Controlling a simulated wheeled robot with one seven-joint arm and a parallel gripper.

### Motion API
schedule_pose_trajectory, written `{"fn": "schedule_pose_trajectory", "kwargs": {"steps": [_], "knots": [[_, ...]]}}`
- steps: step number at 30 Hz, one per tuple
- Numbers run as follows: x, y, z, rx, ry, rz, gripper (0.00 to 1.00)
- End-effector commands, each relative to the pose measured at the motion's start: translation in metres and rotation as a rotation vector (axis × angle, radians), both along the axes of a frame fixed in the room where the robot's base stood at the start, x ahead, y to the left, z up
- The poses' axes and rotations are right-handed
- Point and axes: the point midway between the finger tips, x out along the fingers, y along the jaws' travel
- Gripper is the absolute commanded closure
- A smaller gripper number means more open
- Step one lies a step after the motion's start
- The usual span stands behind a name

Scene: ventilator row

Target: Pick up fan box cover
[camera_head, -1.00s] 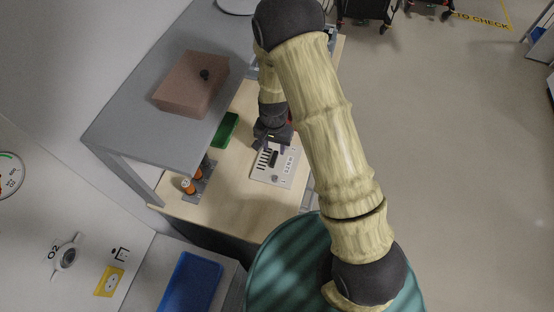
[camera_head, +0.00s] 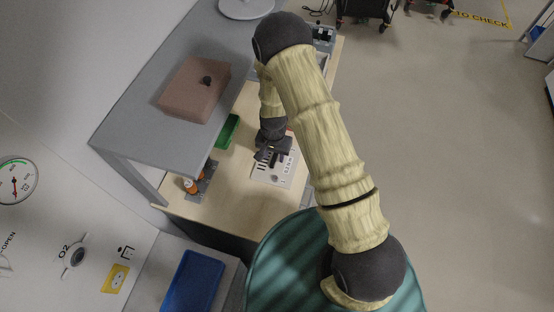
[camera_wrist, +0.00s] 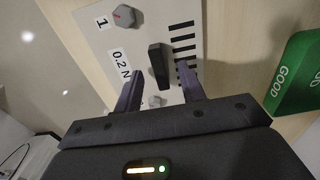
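The fan box cover (camera_head: 285,171) is a light grey plate with black slots, a black handle and printed labels. It lies on the wooden worktop, and my gripper hides part of it in the head view. In the wrist view the cover (camera_wrist: 102,38) shows its handle (camera_wrist: 159,66), a "0.2 N" label and grey screw knobs. My gripper (camera_wrist: 162,88) is open and empty, pointing at the cover. Its two fingers appear on either side of the handle's near end. I cannot tell how far above the plate they are. My gripper (camera_head: 268,156) sits over the cover's slotted side in the head view.
A green tray (camera_head: 228,132) marked GOOD (camera_wrist: 296,78) lies close to the cover. Orange items (camera_head: 192,186) stand on a grey holder under the grey shelf (camera_head: 150,130). A brownish box (camera_head: 190,95) is on the shelf. The near worktop (camera_head: 238,205) is clear.

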Motion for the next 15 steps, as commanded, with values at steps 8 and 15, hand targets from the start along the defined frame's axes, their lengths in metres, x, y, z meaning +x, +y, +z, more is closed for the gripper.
{"fn": "schedule_pose_trajectory", "kwargs": {"steps": [8,15], "knots": [[-0.0002,-0.0002,-0.0088,0.000,-0.001,0.000,0.60],[-0.0001,-0.0002,-0.0086,0.000,-0.001,0.000,0.60]]}}
